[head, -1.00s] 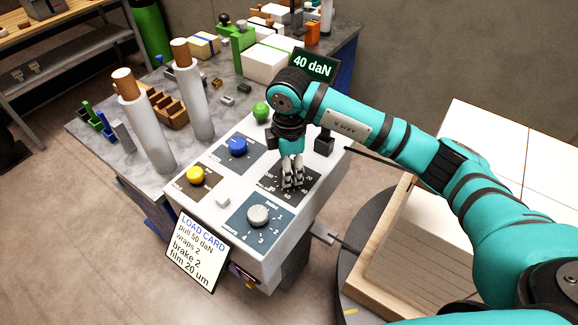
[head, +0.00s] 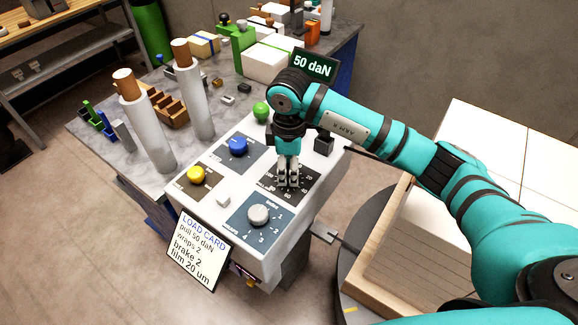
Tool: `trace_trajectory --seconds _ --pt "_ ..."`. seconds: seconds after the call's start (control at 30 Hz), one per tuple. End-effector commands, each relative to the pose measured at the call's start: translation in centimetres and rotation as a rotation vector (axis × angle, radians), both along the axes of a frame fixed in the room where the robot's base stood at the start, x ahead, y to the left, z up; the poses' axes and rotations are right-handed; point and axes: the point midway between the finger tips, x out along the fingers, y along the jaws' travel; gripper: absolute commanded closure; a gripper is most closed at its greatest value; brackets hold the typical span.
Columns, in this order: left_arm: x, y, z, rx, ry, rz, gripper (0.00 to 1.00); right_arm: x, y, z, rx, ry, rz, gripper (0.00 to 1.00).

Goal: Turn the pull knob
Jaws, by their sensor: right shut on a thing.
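My right gripper (head: 288,182) points down at the dark dial plate (head: 306,188) with printed numbers on the white control panel. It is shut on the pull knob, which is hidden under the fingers. The green display (head: 314,66) behind it reads 50 daN. The load card (head: 198,252) at the panel's front reads pull 50 daN, wraps 2, brake 2, film 20 um. My left gripper is not in view.
Two film rolls (head: 193,100) stand on the table to the left. A pallet with white-topped stacks (head: 480,150) is at the right.

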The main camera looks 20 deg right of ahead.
Motion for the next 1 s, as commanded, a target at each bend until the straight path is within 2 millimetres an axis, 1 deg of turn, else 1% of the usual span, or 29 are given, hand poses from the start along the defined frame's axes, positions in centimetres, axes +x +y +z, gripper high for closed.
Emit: trace_trajectory --seconds 0.07,0.1,0.27,0.3,0.53,0.67,0.77,1.0 --pt "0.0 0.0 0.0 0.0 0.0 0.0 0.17 0.1 0.0 0.1 0.0 -0.002 0.0 0.87" --pt "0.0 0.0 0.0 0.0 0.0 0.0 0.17 0.1 0.0 0.1 0.0 -0.002 0.0 0.54" --pt "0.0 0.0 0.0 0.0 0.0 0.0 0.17 0.0 0.0 0.0 0.001 -0.001 0.001 0.33" --pt "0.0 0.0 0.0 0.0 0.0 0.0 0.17 0.0 0.0 0.0 0.001 -0.001 0.001 0.31" --pt "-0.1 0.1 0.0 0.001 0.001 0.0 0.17 0.0 0.0 0.1 0.001 -0.001 0.001 0.31" --pt "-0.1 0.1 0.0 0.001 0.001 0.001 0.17 0.1 0.0 0.8 0.001 -0.003 0.002 0.31" --pt "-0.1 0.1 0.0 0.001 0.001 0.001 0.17 0.1 0.0 2.4 0.001 -0.005 0.003 0.31" --pt "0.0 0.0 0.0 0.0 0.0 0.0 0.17 0.1 0.0 7.6 0.001 -0.006 0.002 0.31"
